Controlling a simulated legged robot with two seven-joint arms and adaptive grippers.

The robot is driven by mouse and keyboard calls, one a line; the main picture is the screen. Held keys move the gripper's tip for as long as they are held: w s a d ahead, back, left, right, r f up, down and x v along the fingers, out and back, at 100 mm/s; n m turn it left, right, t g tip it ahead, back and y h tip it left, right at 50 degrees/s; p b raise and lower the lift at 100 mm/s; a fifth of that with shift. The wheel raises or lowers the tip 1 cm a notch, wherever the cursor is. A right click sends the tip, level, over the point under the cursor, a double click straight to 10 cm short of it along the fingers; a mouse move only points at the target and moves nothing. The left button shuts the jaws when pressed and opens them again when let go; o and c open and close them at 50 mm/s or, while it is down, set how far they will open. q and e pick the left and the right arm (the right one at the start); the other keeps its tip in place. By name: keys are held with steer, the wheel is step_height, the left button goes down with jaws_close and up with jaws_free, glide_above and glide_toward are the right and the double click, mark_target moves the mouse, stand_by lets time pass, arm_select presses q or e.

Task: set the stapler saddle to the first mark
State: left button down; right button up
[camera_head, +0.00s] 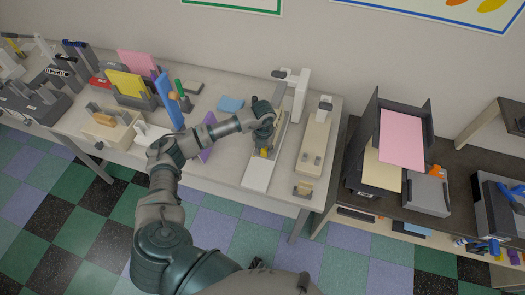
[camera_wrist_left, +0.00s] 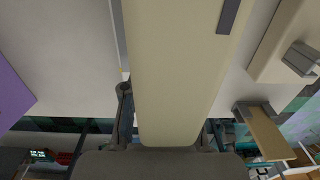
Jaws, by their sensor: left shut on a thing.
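My left gripper (camera_head: 263,142) reaches over the table, beside a white upright stand (camera_head: 298,92) with a grey-tipped arm. In the left wrist view a long cream piece (camera_wrist_left: 175,65) fills the middle, with my dark fingers low on either side of it. The left gripper is shut on this cream piece. A small yellow part (camera_head: 264,153) shows just below the gripper, above a flat white plate (camera_head: 258,174) at the table's front edge. I cannot make out the saddle or its marks. My right gripper is out of view.
A long cream machine (camera_head: 315,145) stands close on the right, with a wooden block in a grey holder (camera_head: 303,189) in front of it. A purple panel (camera_head: 206,151) and a blue panel (camera_head: 169,100) stand to the left. A dark shelf unit (camera_head: 432,205) is further right.

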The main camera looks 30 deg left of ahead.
arm_select(q)
steer(key=shift+s+d, duration=0.35)
steer(key=shift+s, duration=0.55)
steer(key=c, duration=0.9)
jaws_free()
steer(key=shift+w+d, duration=0.15)
steer(key=shift+w, duration=0.15)
steer(key=shift+a, duration=0.4)
steer(key=shift+a+r, duration=0.15)
steer(key=shift+r, duration=0.1)
step_height(320, 180, up, 18)
steer(key=p, duration=0.2)
steer(key=f, duration=1.6)
steer(key=shift+s+p, duration=0.3)
steer(key=shift+p, duration=0.05)
steer(key=shift+d+f, duration=0.4)
steer(key=shift+f, duration=0.25)
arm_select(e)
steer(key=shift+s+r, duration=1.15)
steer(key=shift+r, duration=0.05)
